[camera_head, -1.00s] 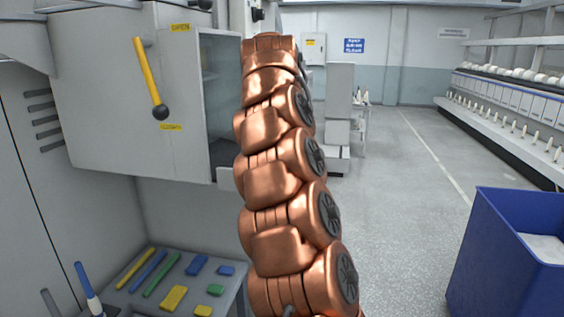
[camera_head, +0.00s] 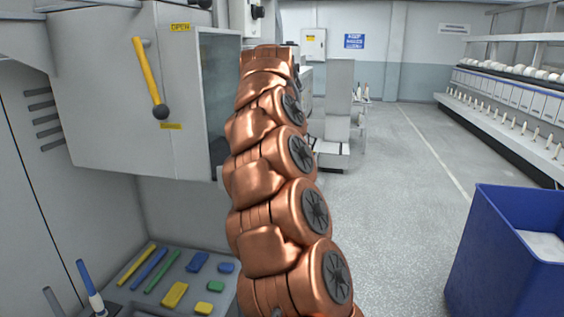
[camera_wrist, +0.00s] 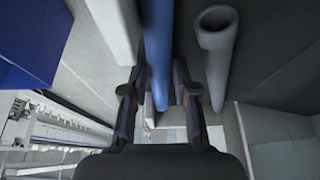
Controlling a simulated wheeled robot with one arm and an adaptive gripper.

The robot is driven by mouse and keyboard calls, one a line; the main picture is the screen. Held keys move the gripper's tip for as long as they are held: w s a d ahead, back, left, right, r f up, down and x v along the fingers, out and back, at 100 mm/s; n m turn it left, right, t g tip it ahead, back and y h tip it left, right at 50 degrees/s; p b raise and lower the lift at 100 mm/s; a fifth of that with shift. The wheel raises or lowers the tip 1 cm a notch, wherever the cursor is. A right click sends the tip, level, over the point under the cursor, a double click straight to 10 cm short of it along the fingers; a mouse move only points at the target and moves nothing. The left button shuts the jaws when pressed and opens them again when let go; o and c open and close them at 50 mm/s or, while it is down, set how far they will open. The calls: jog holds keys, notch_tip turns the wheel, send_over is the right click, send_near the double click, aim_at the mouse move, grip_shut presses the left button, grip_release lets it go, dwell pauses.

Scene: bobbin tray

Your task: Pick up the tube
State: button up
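In the wrist view my gripper (camera_wrist: 160,92) has its two dark fingers spread apart. A blue cylinder (camera_wrist: 157,40) runs between the fingers from the top of the picture, and a gap shows on its right side. I cannot tell how far beyond the fingertips it lies. A thick grey hollow tube (camera_wrist: 217,55) with an open end is to the right, outside the right finger. In the head view my copper arm hides the gripper, and I cannot tell which thing there matches either cylinder.
A grey tray (camera_head: 225,300) at lower left holds coloured bars and blocks. A blue-and-white rod (camera_head: 88,282) stands beside it. A grey cabinet (camera_head: 110,100) with a yellow lever (camera_head: 149,75) is behind. A blue bin (camera_head: 510,255) stands right; the floor between is clear.

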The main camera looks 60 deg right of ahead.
grip_shut()
jog(key=shift+r, duration=2.1)
jog(key=shift+w+a+r, duration=0.1)
jog(key=shift+w+r, duration=0.05)
jog(key=shift+r, duration=1.1)
jog(key=shift+r, duration=0.15)
jog(key=shift+s+a+b, duration=0.3)
jog(key=shift+a+b, duration=0.1)
jog(key=shift+b, duration=0.1)
jog(key=s+a+b, duration=0.2)
jog(key=s+a, duration=0.1)
jog(key=a, duration=0.5)
jog(key=s+a+b, duration=0.3)
jog(key=a, duration=0.4)
jog(key=shift+s+a+b, duration=0.15)
jog(key=shift+a+b, duration=0.15)
jog(key=shift+a, duration=0.05)
